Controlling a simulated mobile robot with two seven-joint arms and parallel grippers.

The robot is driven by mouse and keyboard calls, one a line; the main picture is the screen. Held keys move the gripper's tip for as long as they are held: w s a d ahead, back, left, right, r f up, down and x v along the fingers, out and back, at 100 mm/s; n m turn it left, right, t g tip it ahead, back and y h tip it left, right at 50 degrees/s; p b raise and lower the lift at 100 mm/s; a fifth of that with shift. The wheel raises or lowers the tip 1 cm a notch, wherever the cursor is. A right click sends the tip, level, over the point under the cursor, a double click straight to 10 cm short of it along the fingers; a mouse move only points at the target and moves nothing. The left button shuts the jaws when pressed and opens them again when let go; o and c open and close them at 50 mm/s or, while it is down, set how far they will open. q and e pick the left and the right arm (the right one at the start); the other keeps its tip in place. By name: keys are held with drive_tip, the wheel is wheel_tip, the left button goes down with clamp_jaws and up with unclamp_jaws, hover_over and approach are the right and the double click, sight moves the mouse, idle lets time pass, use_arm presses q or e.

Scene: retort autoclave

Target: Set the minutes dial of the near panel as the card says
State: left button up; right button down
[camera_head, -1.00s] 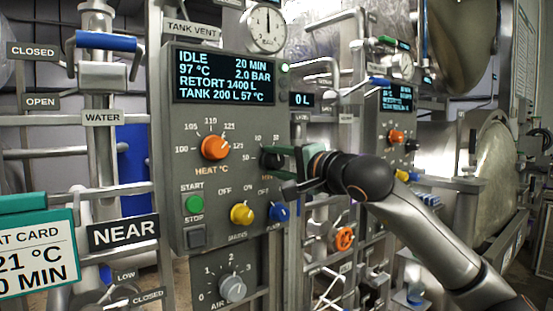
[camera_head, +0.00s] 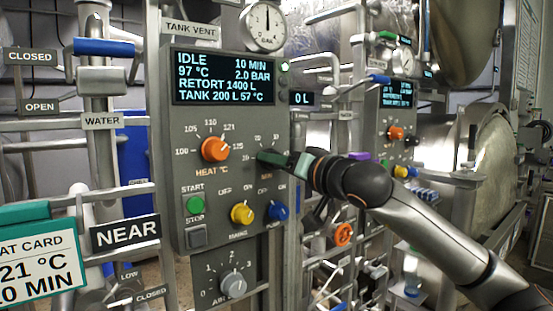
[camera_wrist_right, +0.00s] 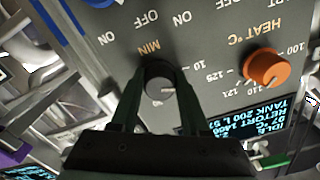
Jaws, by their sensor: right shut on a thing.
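The near panel (camera_head: 222,125) is a grey box with a screen (camera_head: 222,78) reading IDLE, 10 MIN, 97 °C and 2.0 BAR. Its dark minutes dial (camera_wrist_right: 158,84), marked MIN, sits right of the orange heat knob (camera_head: 215,149). My right gripper (camera_head: 282,160) is shut on the minutes dial, one finger on each side in the right wrist view (camera_wrist_right: 158,88). The gripper hides much of the dial in the head view. The heat card (camera_head: 40,262) at lower left is cut by the frame edge; only part of its temperature and "0 MIN" show. My left gripper is out of view.
Below the dial are a yellow mains knob (camera_head: 242,214), a blue knob (camera_head: 277,211), a green start button (camera_head: 194,205) and a grey air knob (camera_head: 233,285). A NEAR sign (camera_head: 125,233) and pipes stand left. A second panel (camera_head: 395,120) is farther right.

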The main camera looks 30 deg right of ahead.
drive_tip(key=shift+f+n+p, duration=0.15)
drive_tip(key=shift+n+p, duration=0.15)
drive_tip(key=shift+n, duration=0.9)
drive_tip(key=shift+c, duration=1.9)
unclamp_jaws()
drive_tip(key=s+d+b, duration=0.1)
drive_tip(key=s+b, duration=0.3)
drive_tip(key=s, duration=0.8)
drive_tip(key=shift+s, duration=0.25)
